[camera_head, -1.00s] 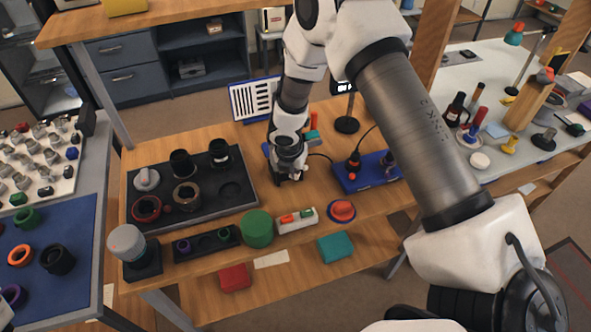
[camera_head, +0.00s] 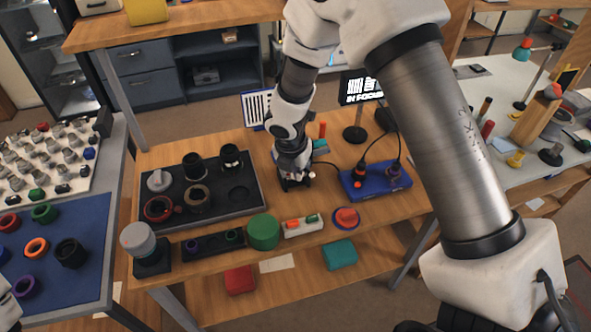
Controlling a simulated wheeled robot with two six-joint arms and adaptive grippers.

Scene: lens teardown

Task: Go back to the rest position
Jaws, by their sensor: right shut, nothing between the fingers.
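My right gripper (camera_head: 296,184) is shut and empty, pointing down over the wooden workbench (camera_head: 345,222). It is to the right of the dark parts tray (camera_head: 220,208) and to the left of the blue device (camera_head: 375,183). My right arm reaches across the upper right of the view and hides part of the bench behind it. Only a small white piece, perhaps my left arm, shows at the lower left edge; my left gripper does not show.
The tray holds several lens parts. A screen reading "IN FOCUS" (camera_head: 360,88) stands behind. A blue mat (camera_head: 85,232) with rings lies left.

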